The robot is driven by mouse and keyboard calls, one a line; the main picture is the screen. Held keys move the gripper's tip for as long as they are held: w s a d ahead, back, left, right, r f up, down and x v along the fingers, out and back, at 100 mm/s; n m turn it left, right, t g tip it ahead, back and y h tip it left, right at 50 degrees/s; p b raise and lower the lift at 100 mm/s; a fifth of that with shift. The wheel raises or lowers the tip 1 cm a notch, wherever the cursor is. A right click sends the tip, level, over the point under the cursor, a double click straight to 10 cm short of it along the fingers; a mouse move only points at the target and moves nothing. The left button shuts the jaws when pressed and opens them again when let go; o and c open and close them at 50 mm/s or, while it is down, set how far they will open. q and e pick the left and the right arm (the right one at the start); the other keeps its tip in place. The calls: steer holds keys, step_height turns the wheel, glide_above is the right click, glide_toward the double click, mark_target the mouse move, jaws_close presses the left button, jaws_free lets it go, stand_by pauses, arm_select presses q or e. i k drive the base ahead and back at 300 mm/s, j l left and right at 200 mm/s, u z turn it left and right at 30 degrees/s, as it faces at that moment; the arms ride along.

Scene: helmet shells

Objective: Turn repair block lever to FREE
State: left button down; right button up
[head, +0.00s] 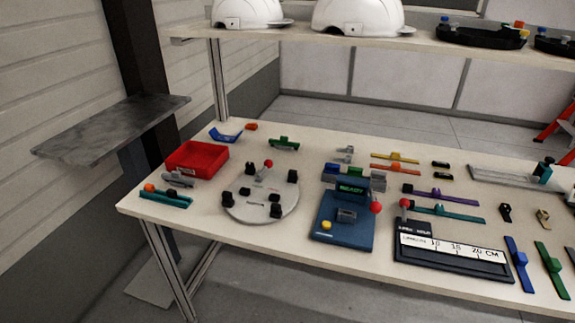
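Three red-knobbed levers show in the head view, and I cannot tell for certain which is the repair block's. One red knob (404,203) stands at the back left corner of a black block with a white centimetre scale (455,249); small lettering beside it seems to include HOLD but is too small to read surely. Another red knob (268,163) stands on a round grey plate (262,206) with black blocks. A third red knob (376,208) is at the right side of a blue device (343,235) whose display reads READY. Neither gripper is in view.
The pale table (300,250) also holds a red tray (197,157), coloured strips and small clips. A shelf (330,37) with white helmet shells (357,14) and black trays (481,35) overhangs the back. A grey side plate (110,128) stands left. The table's front left is clear.

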mark_target(268, 164)
steer(key=l+z, duration=0.2)
steer(key=l, duration=2.15)
steer(key=i, duration=0.05)
